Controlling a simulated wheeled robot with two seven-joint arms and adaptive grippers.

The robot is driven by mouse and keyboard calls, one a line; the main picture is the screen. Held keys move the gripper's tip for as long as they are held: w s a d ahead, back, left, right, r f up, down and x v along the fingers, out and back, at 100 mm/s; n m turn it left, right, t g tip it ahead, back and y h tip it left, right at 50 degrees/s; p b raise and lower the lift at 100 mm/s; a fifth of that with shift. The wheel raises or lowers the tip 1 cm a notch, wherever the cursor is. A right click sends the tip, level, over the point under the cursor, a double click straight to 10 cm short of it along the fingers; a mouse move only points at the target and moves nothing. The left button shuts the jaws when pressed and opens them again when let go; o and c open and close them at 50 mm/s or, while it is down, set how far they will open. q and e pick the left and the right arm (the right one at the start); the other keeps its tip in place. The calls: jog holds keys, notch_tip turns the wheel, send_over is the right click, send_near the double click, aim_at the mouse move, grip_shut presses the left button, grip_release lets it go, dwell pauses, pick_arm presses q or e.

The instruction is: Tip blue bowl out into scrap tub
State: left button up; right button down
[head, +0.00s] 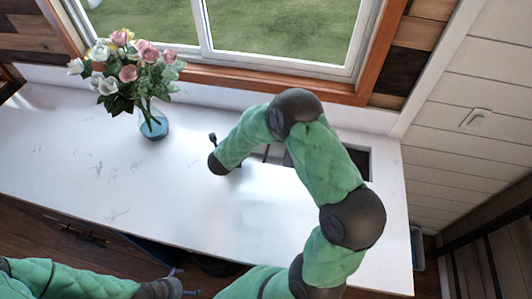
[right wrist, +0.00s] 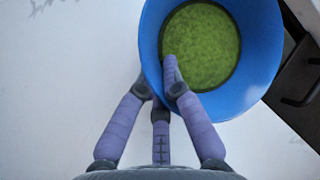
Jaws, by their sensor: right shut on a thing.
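The blue bowl (right wrist: 252,60) is in the right wrist view, with green, grainy contents (right wrist: 202,45) inside. My right gripper (right wrist: 172,80) is shut on its near rim, one finger inside the wall and the others outside. The bowl is over or near the white counter; I cannot tell its height. In the head view the bowl and the right gripper are hidden by my right arm. My left gripper (head: 182,283) is at the bottom edge of the head view, in front of the counter, its small visible fingers spread and empty. I cannot identify the scrap tub for sure.
A glass vase (head: 153,124) of flowers stands at the back left of the white counter (head: 75,160). A dark recess (head: 360,160) lies behind my right arm. A pale blue-grey container (head: 417,247) stands beyond the counter's right end. The counter's left and middle are clear.

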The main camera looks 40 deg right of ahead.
jog(key=shift+s+d+r+m+y, duration=0.15)
jog(key=shift+d+r+m+y, duration=0.2)
jog(key=shift+d+y, duration=0.35)
jog(key=shift+d+r+y+p, duration=0.4)
jog(key=shift+d+r, duration=0.05)
jog(key=shift+r, duration=0.15)
jog(key=shift+d+r+y+p, duration=0.35)
jog(key=shift+d+r+y, duration=0.05)
jog(key=shift+d+r, duration=0.1)
jog(key=shift+s+d+f+m+y, duration=0.15)
jog(key=shift+d+m+y, duration=0.2)
jog(key=shift+d+y, duration=0.55)
jog(key=shift+d, duration=0.2)
jog(key=shift+d+y, duration=0.4)
jog(key=shift+d, duration=0.1)
jog(key=shift+s, duration=0.1)
